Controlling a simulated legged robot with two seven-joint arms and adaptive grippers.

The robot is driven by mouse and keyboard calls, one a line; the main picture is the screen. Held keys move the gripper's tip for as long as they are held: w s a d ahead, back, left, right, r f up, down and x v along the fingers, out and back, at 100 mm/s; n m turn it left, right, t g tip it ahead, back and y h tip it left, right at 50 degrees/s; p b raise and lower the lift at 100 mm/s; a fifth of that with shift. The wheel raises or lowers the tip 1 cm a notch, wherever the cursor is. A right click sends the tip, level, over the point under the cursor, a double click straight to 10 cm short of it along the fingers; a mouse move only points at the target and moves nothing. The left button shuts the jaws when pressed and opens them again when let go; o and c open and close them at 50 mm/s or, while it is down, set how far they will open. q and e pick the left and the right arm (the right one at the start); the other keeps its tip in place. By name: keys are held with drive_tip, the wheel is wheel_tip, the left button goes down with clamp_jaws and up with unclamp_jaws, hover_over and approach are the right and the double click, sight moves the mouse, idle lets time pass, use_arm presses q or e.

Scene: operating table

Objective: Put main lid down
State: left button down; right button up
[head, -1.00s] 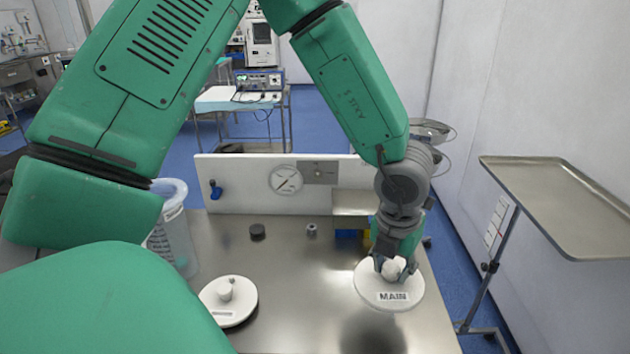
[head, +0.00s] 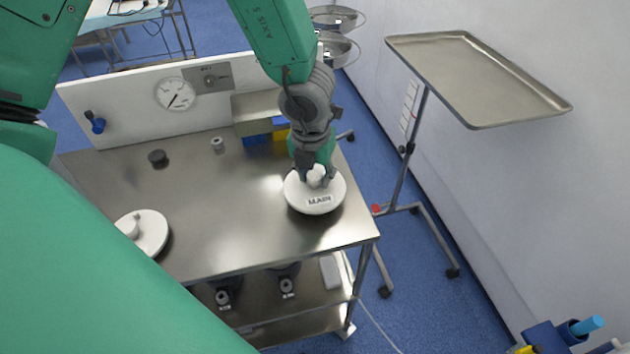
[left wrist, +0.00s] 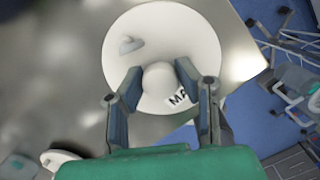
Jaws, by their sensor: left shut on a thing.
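The main lid (head: 315,201) is a round white disc with a knob and a label reading MAIN. It is at the right end of the steel table (head: 230,210) in the head view; I cannot tell whether it touches the top. My left gripper (head: 316,177) comes down from above and is shut on the lid's knob. In the left wrist view the lid (left wrist: 190,50) lies beyond the fingers, with the knob between the fingertips (left wrist: 158,80). My right gripper is not in view.
A second white lid (head: 150,236) lies at the table's left. A dark cap (head: 158,158) and a small grey part (head: 217,144) stand near the back panel (head: 130,102). Blue and yellow boxes (head: 257,140) sit behind the main lid. A tray stand (head: 480,80) is at right.

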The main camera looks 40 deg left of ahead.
sight(308, 177)
use_arm(q)
drive_tip(key=shift+a+f, duration=0.25)
drive_tip(key=shift+f, duration=0.6)
drive_tip(key=shift+a+f, duration=0.2)
drive_tip(key=shift+f, duration=0.05)
drive_tip(key=shift+a, duration=0.25)
drive_tip(key=c, duration=1.2)
unclamp_jaws()
drive_tip(key=shift+d+r, duration=0.15)
drive_tip(key=shift+d, duration=0.45)
drive_tip(key=r, duration=0.3)
drive_tip(key=r+p, duration=0.1)
drive_tip(key=r, duration=0.3)
drive_tip(key=s+r+p, duration=0.1)
drive_tip(key=r, duration=0.3)
drive_tip(key=shift+s+a, duration=0.1)
drive_tip(key=shift+a, duration=0.1)
drive_tip(key=shift+s+d+r, duration=0.1)
drive_tip(key=shift+d+r, duration=0.15)
drive_tip(key=shift+r, duration=0.1)
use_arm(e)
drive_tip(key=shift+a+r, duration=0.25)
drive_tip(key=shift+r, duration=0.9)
use_arm(q)
drive_tip(key=shift+a, duration=0.25)
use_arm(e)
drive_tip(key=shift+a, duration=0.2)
